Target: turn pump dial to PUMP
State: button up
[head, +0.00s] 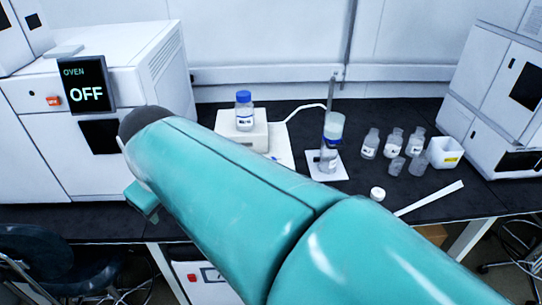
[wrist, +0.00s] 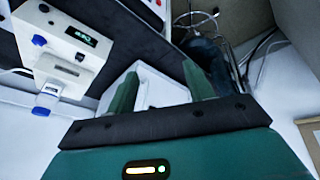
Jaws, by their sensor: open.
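My gripper (wrist: 160,72) is open in the wrist view, its two green fingers apart with nothing between them. A white boxy surface (wrist: 158,88) lies beyond the fingers; I cannot tell whether they touch it. In the head view my teal arm crosses the middle and hides part of the bench. A white unit (head: 205,284) with a red button and a small screen stands below the bench edge, partly behind my arm. I cannot make out a pump dial or its setting in either view.
The oven (head: 86,95) at left reads OFF. A white device with a green display (wrist: 82,38) shows in the wrist view. A chair (head: 40,250) is at lower left.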

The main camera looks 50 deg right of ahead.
jog(key=w+d+n+g, duration=0.1)
jog(key=w+d, duration=0.5)
jog(key=d, duration=0.4)
jog(key=n+y, duration=0.3)
jog(key=n, duration=0.1)
send_over(274, 159)
jog(key=s+d, duration=0.3)
jog(key=s, duration=0.2)
notch_tip(274, 159, down, 9)
jog(key=shift+t, duration=0.4)
jog(key=x, duration=1.3)
jog(key=shift+w+a+f, duration=0.25)
jog(key=shift+w+a, duration=0.05)
jog(key=shift+a, duration=0.15)
jog(key=c, duration=1)
